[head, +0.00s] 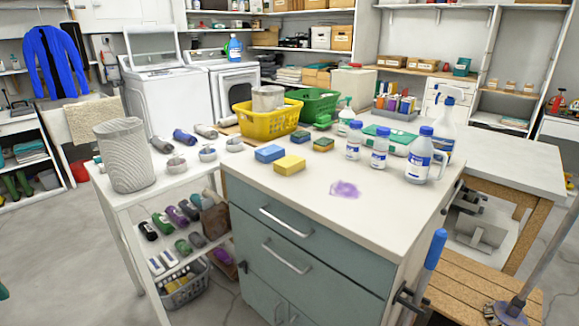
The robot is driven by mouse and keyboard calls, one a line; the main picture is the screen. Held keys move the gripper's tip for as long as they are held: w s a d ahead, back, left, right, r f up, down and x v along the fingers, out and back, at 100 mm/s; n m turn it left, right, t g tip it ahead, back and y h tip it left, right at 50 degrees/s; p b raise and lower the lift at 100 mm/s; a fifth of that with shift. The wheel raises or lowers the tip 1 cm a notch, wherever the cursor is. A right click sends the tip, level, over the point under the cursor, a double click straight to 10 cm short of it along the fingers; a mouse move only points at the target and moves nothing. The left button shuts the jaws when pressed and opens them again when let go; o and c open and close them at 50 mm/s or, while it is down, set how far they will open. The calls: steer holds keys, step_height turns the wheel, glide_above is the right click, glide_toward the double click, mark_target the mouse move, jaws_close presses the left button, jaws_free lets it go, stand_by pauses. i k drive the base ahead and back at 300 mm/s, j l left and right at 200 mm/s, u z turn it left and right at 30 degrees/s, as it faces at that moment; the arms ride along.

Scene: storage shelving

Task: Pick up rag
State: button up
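No part of my gripper shows in the head view. No one thing here is clearly the rag. A flat purple patch (345,189) lies on the white top of the middle cabinet (310,195); I cannot tell if it is thin cloth or a stain. A folded green item (388,138) that may be cloth lies behind the white bottles. A beige cloth (95,122) hangs at the left, behind the side table.
On the cabinet top are a blue sponge (269,154), a yellow sponge (289,165), white bottles (419,158), a yellow basket (265,120) and a green basket (314,105). A ribbed bin (125,156) stands on the left table. A blue-handled pole (435,248) leans at the cabinet's right.

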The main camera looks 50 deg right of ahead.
mark_target(287, 165)
steer(key=z, duration=1.6)
steer(key=i+j+u, duration=0.25)
steer(key=i, duration=0.25)
steer(key=i+u, duration=0.25)
steer(key=i, duration=0.25)
